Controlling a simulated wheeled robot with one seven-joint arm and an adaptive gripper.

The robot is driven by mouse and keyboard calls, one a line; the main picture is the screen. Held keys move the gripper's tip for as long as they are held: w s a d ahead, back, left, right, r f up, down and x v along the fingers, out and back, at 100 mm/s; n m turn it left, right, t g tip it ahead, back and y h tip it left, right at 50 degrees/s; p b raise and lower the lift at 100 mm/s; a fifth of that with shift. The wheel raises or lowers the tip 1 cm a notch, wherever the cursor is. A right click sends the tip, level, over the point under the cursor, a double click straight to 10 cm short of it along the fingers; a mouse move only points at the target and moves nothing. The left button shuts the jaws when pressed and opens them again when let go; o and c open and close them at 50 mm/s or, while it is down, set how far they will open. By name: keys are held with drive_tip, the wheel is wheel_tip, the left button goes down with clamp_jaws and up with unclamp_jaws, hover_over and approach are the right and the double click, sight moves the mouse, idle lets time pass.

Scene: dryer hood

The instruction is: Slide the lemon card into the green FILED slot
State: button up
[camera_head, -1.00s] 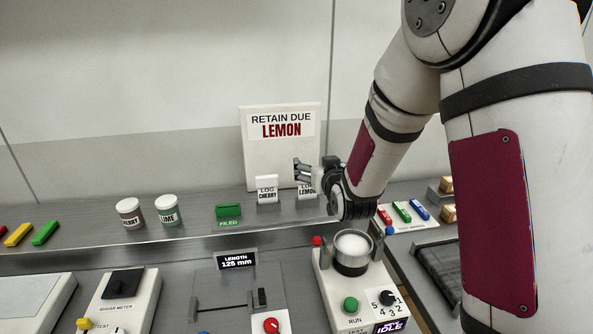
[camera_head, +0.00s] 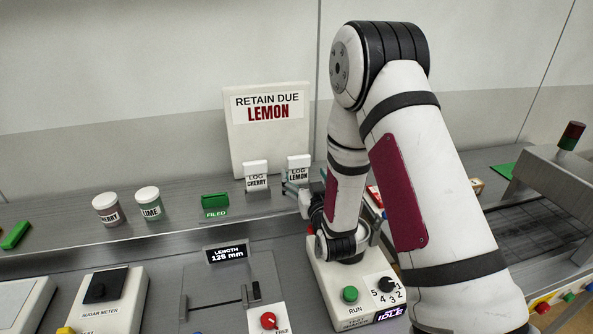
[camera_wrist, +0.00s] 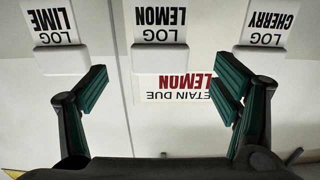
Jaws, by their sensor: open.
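The lemon card (camera_head: 298,169), white and marked LOG LEMON, stands upright on the back shelf. In the wrist view, the lemon card (camera_wrist: 160,25) shows upside down at top centre, in line with the gap between my fingers. My gripper (camera_wrist: 162,82) is open and empty, its fingers spread to either side. In the head view, my gripper (camera_head: 298,190) is just below and in front of the lemon card, partly hidden by my arm. The green FILED slot (camera_head: 215,201) is on the shelf to the left, with no card visible in it.
The cherry card (camera_head: 255,175) stands left of the lemon card; the lime card (camera_wrist: 55,22) shows only in the wrist view. A RETAIN DUE LEMON board (camera_head: 267,140) stands behind. Cherry (camera_head: 107,210) and lime (camera_head: 149,204) jars stand left of the slot.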

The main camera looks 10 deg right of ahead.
sight(299, 164)
drive_tip(key=shift+w+r+b, duration=0.15)
drive_tip(key=shift+w+b, duration=1.55)
drive_tip(key=shift+w, duration=1.7)
drive_tip(key=c, duration=1.2)
